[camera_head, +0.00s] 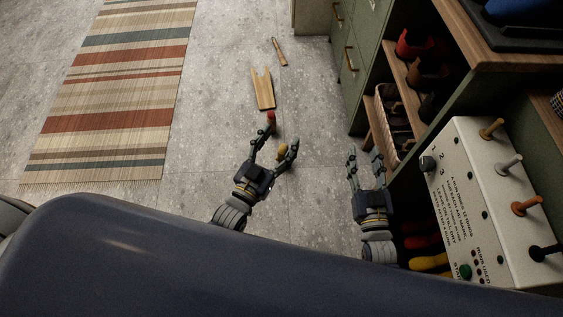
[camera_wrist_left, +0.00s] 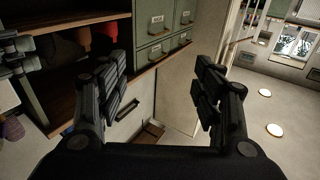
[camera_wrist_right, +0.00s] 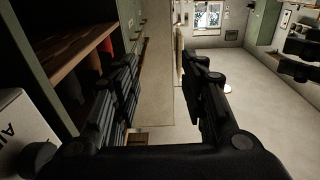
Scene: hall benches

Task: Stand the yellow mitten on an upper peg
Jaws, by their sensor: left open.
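A small yellow thing (camera_head: 283,150) shows between the fingers of my left gripper (camera_head: 281,132) in the head view. It looks lower than the fingers, and I cannot tell whether it is the mitten. More yellow shapes (camera_head: 430,262) lie in the dark low shelf at the bottom right, partly hidden by my body. My left gripper is open and empty in its wrist view (camera_wrist_left: 165,90). My right gripper (camera_head: 365,160) is open and empty beside the cabinet. A pale box (camera_head: 465,190) with printed text carries tan (camera_head: 491,129), whitish (camera_head: 509,165), orange (camera_head: 527,205) and black (camera_head: 545,252) pegs.
A wooden board with a notch (camera_head: 262,88), a red thing (camera_head: 271,117) and a wooden-handled tool (camera_head: 279,51) lie on the floor. The green cabinet (camera_head: 356,50) and its shoe shelves stand right. A striped rug (camera_head: 110,90) lies left.

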